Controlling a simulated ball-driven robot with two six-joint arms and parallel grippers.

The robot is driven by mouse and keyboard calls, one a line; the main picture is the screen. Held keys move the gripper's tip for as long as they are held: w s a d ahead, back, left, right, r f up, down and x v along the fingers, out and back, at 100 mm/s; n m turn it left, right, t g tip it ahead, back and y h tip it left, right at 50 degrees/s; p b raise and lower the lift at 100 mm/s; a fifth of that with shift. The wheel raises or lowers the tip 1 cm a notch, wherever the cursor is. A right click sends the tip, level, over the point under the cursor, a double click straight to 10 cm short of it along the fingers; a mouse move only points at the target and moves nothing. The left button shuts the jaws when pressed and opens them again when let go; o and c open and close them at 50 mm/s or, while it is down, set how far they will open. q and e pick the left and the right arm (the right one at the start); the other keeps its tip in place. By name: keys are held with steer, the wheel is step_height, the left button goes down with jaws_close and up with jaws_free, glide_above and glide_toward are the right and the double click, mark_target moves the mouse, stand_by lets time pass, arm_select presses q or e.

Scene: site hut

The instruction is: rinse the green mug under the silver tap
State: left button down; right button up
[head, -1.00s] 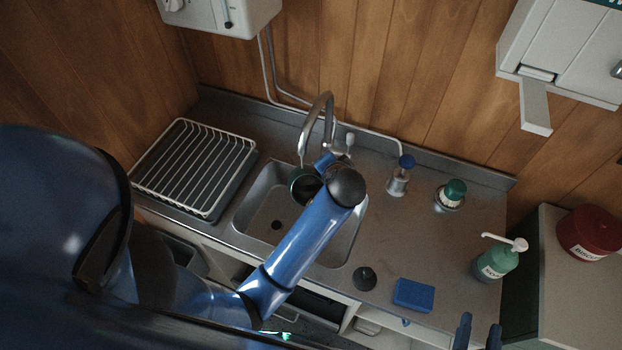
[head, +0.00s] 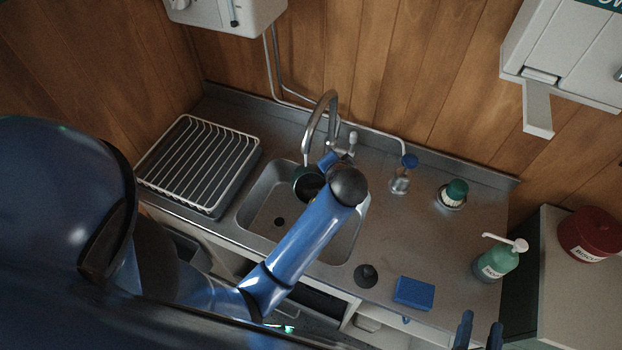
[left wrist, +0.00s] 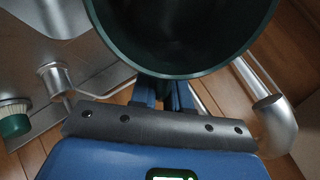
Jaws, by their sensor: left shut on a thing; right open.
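The green mug (head: 299,183) is over the sink (head: 256,208), just below the spout of the silver tap (head: 309,130). Its dark mouth shows in the head view; I cannot tell how far it tilts. In the left wrist view the mug (left wrist: 180,72) fills the top, its mouth open and dark inside. My left gripper (left wrist: 170,97) is shut on the mug at its near side; in the head view my arm mostly hides this grip. The tap pipe (left wrist: 274,118) shows at right there. A thin pale line below the spout may be water. My right gripper (head: 479,332) is open and empty at the lower right.
A dish rack (head: 198,163) stands left of the sink. Right of it are a black plug (head: 366,275), a blue sponge (head: 414,293), a blue-topped item (head: 402,178), a green-topped brush (head: 454,194) and a pump bottle (head: 496,262). Counter between these is clear.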

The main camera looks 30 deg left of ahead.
arm_select(q)
steer(key=shift+s, duration=0.15)
arm_select(e)
steer(key=shift+r, duration=0.1)
arm_select(q)
steer(key=s+d+p, duration=0.2)
steer(key=s+d, duration=0.2)
steer(key=s, duration=0.2)
steer(key=shift+s, duration=0.25)
arm_select(e)
steer(key=shift+r, duration=1.2)
arm_select(q)
steer(key=shift+d, duration=0.1)
stand_by(0.4)
steer(key=p+v, duration=0.4)
steer(key=v, duration=0.2)
steer(key=shift+s+d, duration=0.15)
steer(key=shift+s, duration=0.05)
arm_select(e)
steer(key=shift+r, duration=1.9)
